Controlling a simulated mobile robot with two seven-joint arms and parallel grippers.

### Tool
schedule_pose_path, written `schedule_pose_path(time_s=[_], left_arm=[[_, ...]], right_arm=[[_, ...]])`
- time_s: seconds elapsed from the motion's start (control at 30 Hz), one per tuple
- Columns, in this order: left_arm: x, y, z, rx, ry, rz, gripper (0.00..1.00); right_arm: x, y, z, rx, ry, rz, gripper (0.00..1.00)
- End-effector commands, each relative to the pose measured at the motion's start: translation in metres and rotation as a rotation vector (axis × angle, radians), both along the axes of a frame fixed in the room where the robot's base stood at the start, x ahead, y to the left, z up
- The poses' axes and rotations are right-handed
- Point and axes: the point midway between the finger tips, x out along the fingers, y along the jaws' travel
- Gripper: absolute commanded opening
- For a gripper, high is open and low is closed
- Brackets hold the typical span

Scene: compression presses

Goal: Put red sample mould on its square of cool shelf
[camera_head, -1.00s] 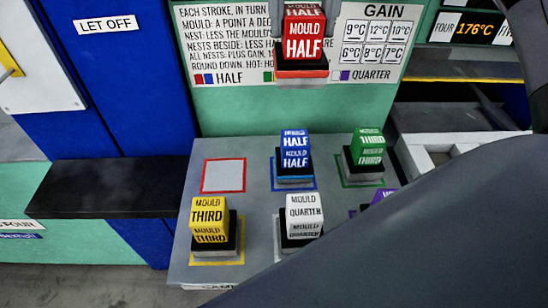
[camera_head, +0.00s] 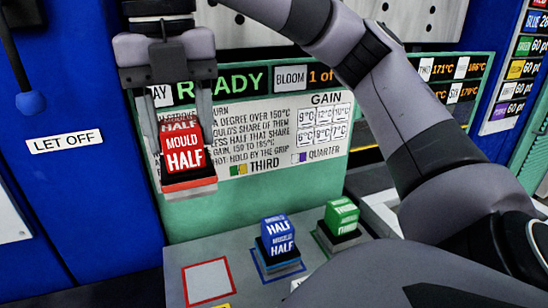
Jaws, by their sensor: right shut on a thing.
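The red mould (camera_head: 184,153), labelled MOULD HALF, hangs upright in my right gripper (camera_head: 178,135), whose two fingers are shut on its sides. It is in the air in front of the green panel, above the grey shelf (camera_head: 240,248). The red-outlined square (camera_head: 208,281) on the shelf is empty and lies below the mould and slightly to its right in the picture. My left gripper is not in view.
A blue mould (camera_head: 278,238) and a green mould (camera_head: 341,216) stand on their squares to the right of the red square. A blue lever knob (camera_head: 31,102) and the LET OFF panel (camera_head: 64,141) are at left. My right arm crosses the right side.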

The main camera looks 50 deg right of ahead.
Motion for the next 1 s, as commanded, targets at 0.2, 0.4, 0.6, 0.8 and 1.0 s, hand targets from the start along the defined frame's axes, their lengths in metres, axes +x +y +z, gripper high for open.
schedule_pose_path(time_s=[0.2, 0.4, 0.6, 0.8, 1.0], left_arm=[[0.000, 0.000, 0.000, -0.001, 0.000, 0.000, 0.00], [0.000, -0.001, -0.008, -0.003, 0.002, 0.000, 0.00], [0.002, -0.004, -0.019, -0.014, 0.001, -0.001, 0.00], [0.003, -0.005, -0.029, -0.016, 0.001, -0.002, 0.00], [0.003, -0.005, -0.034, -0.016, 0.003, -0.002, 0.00]], right_arm=[[-0.001, 0.000, 0.002, 0.002, -0.005, -0.004, 0.00], [-0.001, 0.000, -0.016, 0.002, 0.000, -0.003, 0.00], [-0.001, 0.000, -0.058, 0.002, 0.002, -0.002, 0.00], [-0.001, 0.000, -0.097, 0.001, -0.001, -0.005, 0.00], [-0.001, 0.000, -0.136, 0.001, -0.003, -0.006, 0.00]])
